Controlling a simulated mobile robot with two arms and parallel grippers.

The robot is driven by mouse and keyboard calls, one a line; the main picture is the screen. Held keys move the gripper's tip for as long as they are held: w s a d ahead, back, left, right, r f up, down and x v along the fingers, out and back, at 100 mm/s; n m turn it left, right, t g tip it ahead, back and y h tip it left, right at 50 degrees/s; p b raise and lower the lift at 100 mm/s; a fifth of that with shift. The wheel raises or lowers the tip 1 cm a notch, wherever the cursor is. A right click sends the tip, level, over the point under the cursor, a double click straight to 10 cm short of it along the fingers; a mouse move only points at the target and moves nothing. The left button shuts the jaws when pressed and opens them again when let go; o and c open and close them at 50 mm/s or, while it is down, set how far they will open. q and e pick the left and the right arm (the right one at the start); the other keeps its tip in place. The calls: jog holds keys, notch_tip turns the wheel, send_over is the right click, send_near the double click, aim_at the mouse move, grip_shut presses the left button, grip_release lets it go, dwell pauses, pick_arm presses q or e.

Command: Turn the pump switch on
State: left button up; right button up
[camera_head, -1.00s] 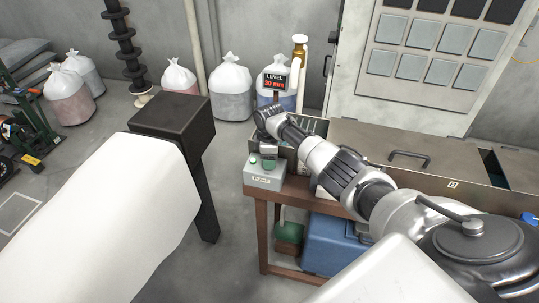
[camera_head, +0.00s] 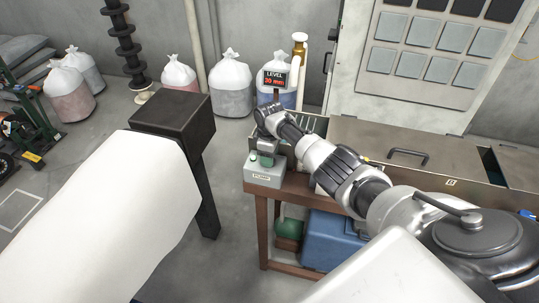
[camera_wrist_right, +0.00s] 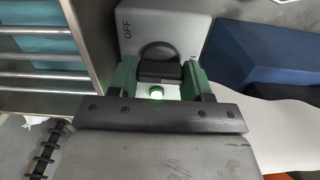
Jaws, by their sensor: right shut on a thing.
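The pump switch box (camera_head: 264,174) is a pale grey box labelled PUMP on the front left corner of the brown bench. My right gripper (camera_head: 266,158) is down at its top. In the right wrist view, the box (camera_wrist_right: 140,20) carries an OFF mark at left and a partly hidden mark at right. The black round knob (camera_wrist_right: 158,52) sits between the green fingers of my right gripper (camera_wrist_right: 160,72), which is shut on it. A green lamp (camera_wrist_right: 156,92) glows just below the knob. The knob's exact setting is hard to tell. My left gripper is not in view.
A metal tank (camera_head: 375,150) with a handled lid stands behind and right of the switch. A level display (camera_head: 275,79) reads 30 mm. A blue container (camera_head: 330,240) is under the bench. A dark block on a post (camera_head: 172,120) stands left of the bench.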

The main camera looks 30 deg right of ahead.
jog(key=o, duration=0.6)
jog(key=shift+w+r, duration=0.1)
jog(key=shift+r, duration=0.1)
jog(key=o, duration=0.3)
jog(key=shift+f, duration=0.1)
notch_tip(320, 180, up, 11)
jog(key=shift+f+b, duration=0.1)
jog(key=shift+b, duration=0.85)
